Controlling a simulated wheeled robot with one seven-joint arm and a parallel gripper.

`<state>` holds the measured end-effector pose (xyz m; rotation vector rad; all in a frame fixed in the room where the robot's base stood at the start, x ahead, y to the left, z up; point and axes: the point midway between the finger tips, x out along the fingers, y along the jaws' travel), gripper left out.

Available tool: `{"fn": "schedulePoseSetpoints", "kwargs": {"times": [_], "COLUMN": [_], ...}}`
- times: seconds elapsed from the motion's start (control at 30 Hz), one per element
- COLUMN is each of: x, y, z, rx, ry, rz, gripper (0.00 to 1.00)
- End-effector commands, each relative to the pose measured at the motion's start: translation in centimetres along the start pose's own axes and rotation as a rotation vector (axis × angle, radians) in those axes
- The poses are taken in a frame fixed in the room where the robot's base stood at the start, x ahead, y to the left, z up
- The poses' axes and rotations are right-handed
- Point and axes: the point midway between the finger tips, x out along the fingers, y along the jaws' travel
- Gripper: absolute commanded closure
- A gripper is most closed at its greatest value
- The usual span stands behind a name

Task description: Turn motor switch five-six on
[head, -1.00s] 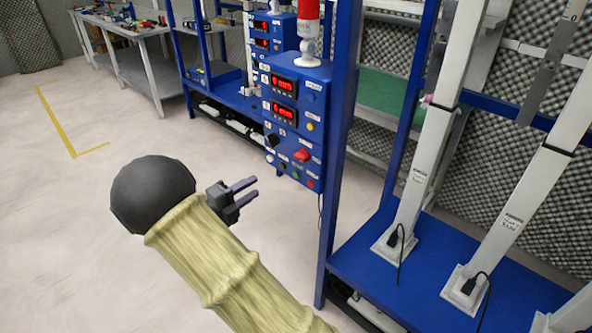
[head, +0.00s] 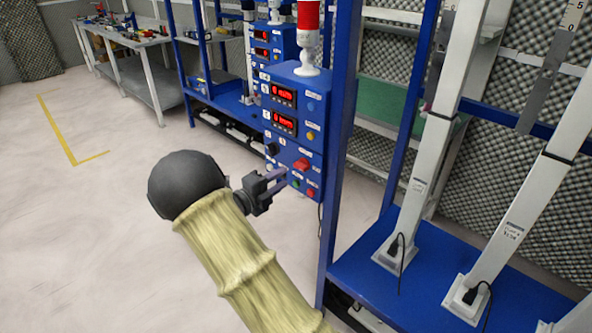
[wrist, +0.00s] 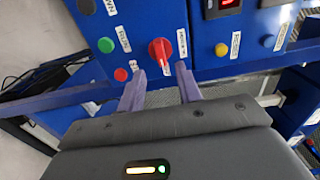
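A red rotary switch (head: 301,164) sits on the blue control box (head: 314,100), below two red-lit displays. In the wrist view the red switch (wrist: 160,49) lies just beyond and between my fingertips, with a white label beside it. My gripper (head: 279,180) is open and empty, in front of the lower part of the box's face. In the wrist view the two purple fingers of my gripper (wrist: 158,80) stand apart, pointing toward the panel. I cannot read the labels, so which switch is five-six is unclear.
A green button (wrist: 105,45), a red button (wrist: 120,74) and a black knob (wrist: 86,6) are close by on the panel. Blue rack posts (head: 337,150) stand right of the box. A red signal lamp (head: 308,17) tops it. The floor at left is clear.

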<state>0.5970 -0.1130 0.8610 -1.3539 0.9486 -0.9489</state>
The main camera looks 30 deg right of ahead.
Motion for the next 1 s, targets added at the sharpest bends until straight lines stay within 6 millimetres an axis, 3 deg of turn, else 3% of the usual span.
{"fn": "schedulePoseSetpoints", "kwargs": {"times": [0.2,0.4,0.77,0.93,1.0], "x": [4.0,6.5,7.0,7.0,7.0], "y": [0.0,0.0,0.0,0.0,0.0], "z": [-0.1,-0.1,0.0,0.0,0.0], "rx": [0.001,0.000,0.000,0.000,0.000], "ry": [0.003,0.001,0.000,0.000,0.000], "rz": [-0.001,0.000,0.001,0.001,0.001], "gripper": [0.65,0.65,0.65,0.99,1.00]}}
